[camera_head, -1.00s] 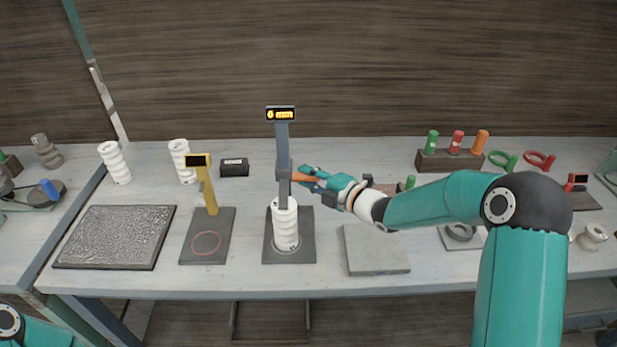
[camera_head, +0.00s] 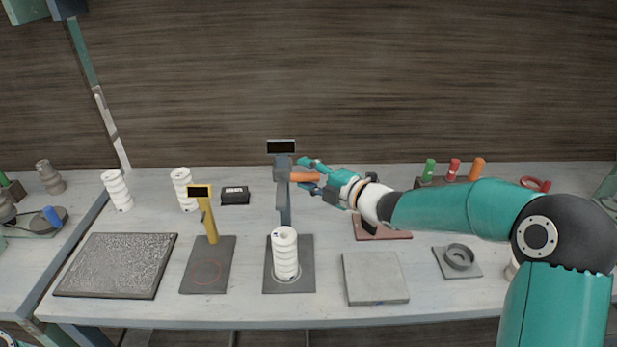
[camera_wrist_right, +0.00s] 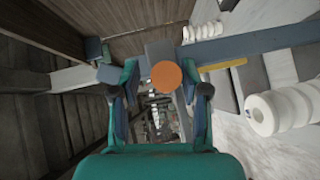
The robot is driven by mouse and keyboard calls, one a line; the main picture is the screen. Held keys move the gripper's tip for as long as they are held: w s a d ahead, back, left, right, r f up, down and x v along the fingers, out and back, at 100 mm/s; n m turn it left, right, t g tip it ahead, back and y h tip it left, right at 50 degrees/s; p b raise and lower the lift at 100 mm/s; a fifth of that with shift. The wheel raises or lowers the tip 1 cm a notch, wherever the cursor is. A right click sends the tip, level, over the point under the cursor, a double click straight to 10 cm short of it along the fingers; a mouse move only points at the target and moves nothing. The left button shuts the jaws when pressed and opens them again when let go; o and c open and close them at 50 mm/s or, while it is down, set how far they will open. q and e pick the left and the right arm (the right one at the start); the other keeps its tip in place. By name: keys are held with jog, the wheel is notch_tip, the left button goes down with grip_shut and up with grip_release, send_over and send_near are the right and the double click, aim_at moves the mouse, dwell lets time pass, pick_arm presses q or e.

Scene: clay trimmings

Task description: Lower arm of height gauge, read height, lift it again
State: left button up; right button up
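The height gauge (camera_head: 285,215) is a grey post on a dark base plate, with a display (camera_head: 281,147) on top that is dark. Its sliding arm (camera_head: 283,190) is high on the post, just under the display, with clear space below it. The arm's orange handle (camera_head: 305,176) points right. A white ribbed clay piece (camera_head: 286,258) stands upright on the base. My right gripper (camera_head: 309,176) is open, its fingers spread around the handle. In the right wrist view the handle's round end (camera_wrist_right: 166,76) sits between the fingers with gaps on both sides. My left gripper is out of view.
A yellow gauge (camera_head: 208,222) on a dark plate stands left of the grey one. A textured tray (camera_head: 115,262) lies farther left. White ribbed pieces (camera_head: 117,190) and a black box (camera_head: 235,196) are behind. A grey slab (camera_head: 375,278) lies to the right.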

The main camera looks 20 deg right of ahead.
jog(key=shift+f, duration=0.1)
jog(key=v, duration=1.2)
dwell(0.4)
